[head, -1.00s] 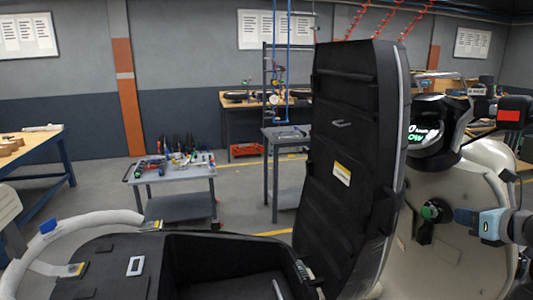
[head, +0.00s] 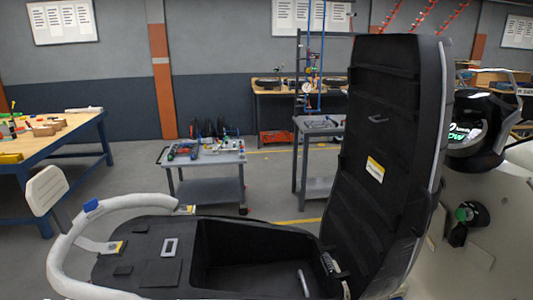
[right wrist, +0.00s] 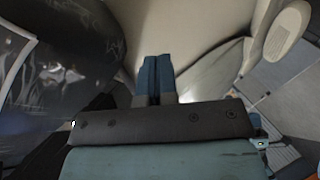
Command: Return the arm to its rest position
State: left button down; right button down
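My right gripper (right wrist: 156,65) shows in the right wrist view. Its two blue fingers lie side by side with no visible gap and nothing seen between them. A pale, smooth surface lies beyond the fingertips; I cannot tell if they touch it. No arm or gripper of mine shows in the head view now. My left gripper is out of view.
A light vehicle body with a green-ringed round fitting (head: 465,214) stands at the right. A tall black lid (head: 372,130) stands upright over an open black compartment (head: 250,262), with a white rail (head: 66,250) at left. A tool cart (head: 205,160) and a blue workbench (head: 75,137) stand behind.

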jog(key=s+a+f+m+h, duration=0.1)
jog(key=s+a+f+m, duration=0.3)
jog(key=s+m, duration=0.2)
jog(key=s+a+f+m+g+h, duration=0.1)
jog(key=s+a+f+m, duration=0.2)
jog(key=s+f+m, duration=0.2)
jog(key=s+m, duration=0.2)
jog(key=shift+a+m+p, duration=0.4)
jog(key=c, duration=1.6)
grip_release()
jog(key=shift+s+a+f+m+h, duration=0.1)
jog(key=shift+s+f+m+h, duration=0.1)
jog(key=shift+s+m+h, duration=0.15)
jog(key=o, duration=0.8)
jog(key=shift+c, duration=0.2)
jog(key=shift+f, duration=0.1)
jog(key=shift+c, duration=1.2)
